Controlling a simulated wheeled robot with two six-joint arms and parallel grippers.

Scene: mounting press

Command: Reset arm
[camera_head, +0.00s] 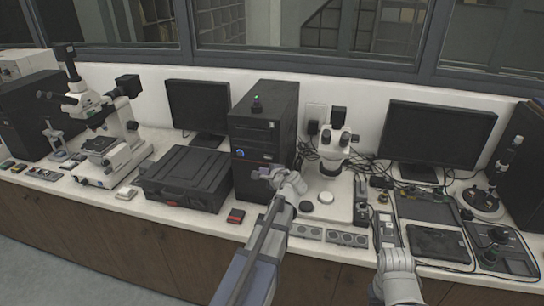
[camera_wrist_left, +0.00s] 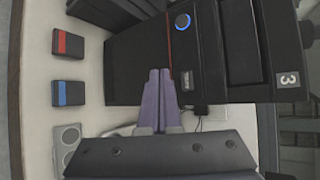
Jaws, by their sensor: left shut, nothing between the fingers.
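My left gripper (camera_head: 264,173) is in front of the lower front face of a black tower unit (camera_head: 262,130). In the left wrist view the purple fingers (camera_wrist_left: 159,74) are together, with nothing between them. They overlap the picture of the tower (camera_wrist_left: 140,55), which has a lit blue ring button (camera_wrist_left: 182,20) and a white "3" label; I cannot tell whether they touch it. My right arm's wrist (camera_head: 397,262) shows at the lower right of the head view, but its fingers cannot be made out.
A black case (camera_head: 187,178) and a microscope (camera_head: 105,125) stand left of the tower. A stereo microscope (camera_head: 333,150), a monitor (camera_head: 438,132) and trays (camera_head: 437,242) stand to the right. Red-striped (camera_wrist_left: 68,44) and blue-striped (camera_wrist_left: 68,93) small boxes lie near the bench edge.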

